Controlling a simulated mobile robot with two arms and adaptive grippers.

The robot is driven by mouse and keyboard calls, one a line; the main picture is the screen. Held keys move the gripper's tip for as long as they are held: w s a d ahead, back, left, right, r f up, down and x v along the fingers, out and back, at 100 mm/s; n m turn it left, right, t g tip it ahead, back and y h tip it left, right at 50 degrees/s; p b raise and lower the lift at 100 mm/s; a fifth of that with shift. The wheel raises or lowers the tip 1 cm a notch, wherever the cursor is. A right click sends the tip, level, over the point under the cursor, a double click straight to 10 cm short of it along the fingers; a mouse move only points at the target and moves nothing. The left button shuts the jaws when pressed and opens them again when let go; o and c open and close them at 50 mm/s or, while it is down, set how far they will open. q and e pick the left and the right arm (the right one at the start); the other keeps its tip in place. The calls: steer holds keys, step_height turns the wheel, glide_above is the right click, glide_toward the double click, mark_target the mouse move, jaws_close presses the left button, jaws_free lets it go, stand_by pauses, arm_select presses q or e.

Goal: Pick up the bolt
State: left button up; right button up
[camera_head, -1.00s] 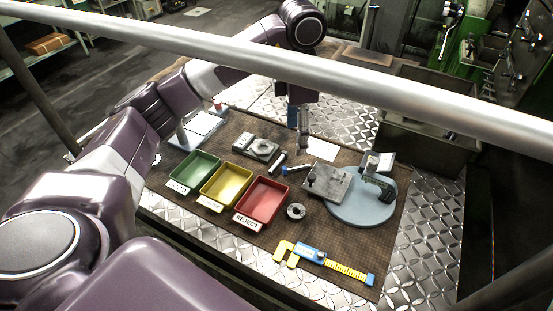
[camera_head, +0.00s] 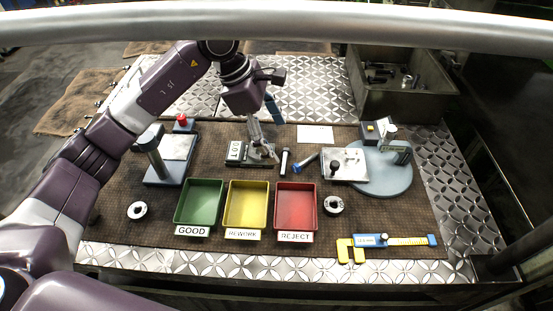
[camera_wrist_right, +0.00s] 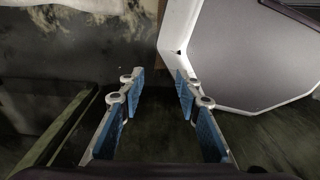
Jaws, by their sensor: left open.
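A small metal bolt (camera_head: 284,161) with a dark shank lies on the brown mat right of the grey block marked with digits, in the head view. My left gripper (camera_head: 264,134) points down above and beside that block, to the left of the bolt and apart from it. It is open; one blue finger pad shows, and the other finger partly blends with the grey block. My right gripper (camera_wrist_right: 160,115) shows only in the right wrist view, open and empty, with blue pads on both sides and dark floor beyond.
Green (camera_head: 199,204), yellow (camera_head: 246,205) and red (camera_head: 296,207) trays stand in front. A grey plate fixture (camera_head: 345,166) and a round blue-grey base (camera_head: 385,180) are at right. A yellow-blue caliper (camera_head: 386,243) lies front right. A metal bin (camera_head: 400,102) stands behind.

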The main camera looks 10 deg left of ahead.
mark_target(286, 161)
arm_select(q)
steer(key=shift+d+f, duration=0.4)
steer(key=shift+f, duration=0.1)
steer(key=shift+d+f+p, duration=0.15)
steer(key=shift+f+p, duration=0.2)
steer(key=f, duration=0.1)
steer(key=f+p, duration=0.2)
steer(key=f, duration=0.1)
steer(key=shift+s+d, duration=0.15)
steer(key=shift+d, duration=0.15)
steer(key=shift+d+f, duration=0.2)
steer(key=shift+f, duration=0.15)
steer(key=shift+a, duration=0.1)
steer(key=c, duration=1.3)
arm_select(e)
steer(key=r, duration=0.1)
steer(key=d+r, duration=0.1)
steer(key=r, duration=0.1)
steer(key=shift+w, duration=0.15)
arm_select(q)
steer(key=shift+r, duration=0.1)
steer(key=shift+c, duration=0.2)
